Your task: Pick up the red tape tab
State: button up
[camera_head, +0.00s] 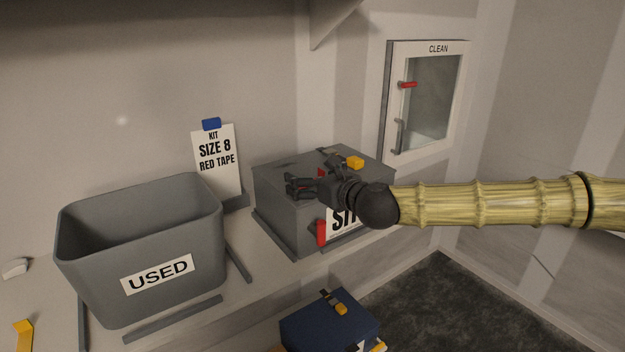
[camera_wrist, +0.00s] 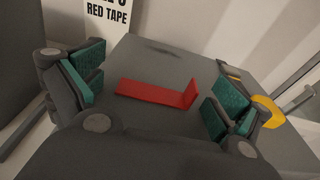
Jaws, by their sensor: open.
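The red tape tab (camera_wrist: 158,93) lies flat on top of a grey box, with its right end bent upward, in the wrist view. My gripper (camera_wrist: 155,90) is open above the box, with one teal-padded finger to the left of the tab and one to the right. The tab is between the fingers and none of them appears to touch it. In the head view my gripper (camera_head: 290,186) is over the grey box (camera_head: 281,216); there the tab is mostly hidden behind the gripper, with a small red bit (camera_head: 321,173) showing.
A sign reading "KIT SIZE 8 RED TAPE" (camera_head: 217,176) stands behind. A grey bin marked USED (camera_head: 195,285) is left of the box. A yellow piece (camera_head: 355,162) sits on the box. A CLEAN cabinet (camera_head: 430,105) is on the wall. A dark blue case (camera_head: 325,325) is below.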

jog(key=c, duration=0.8)
jog(key=shift+o, duration=0.2)
jog(key=shift+r, duration=0.1)
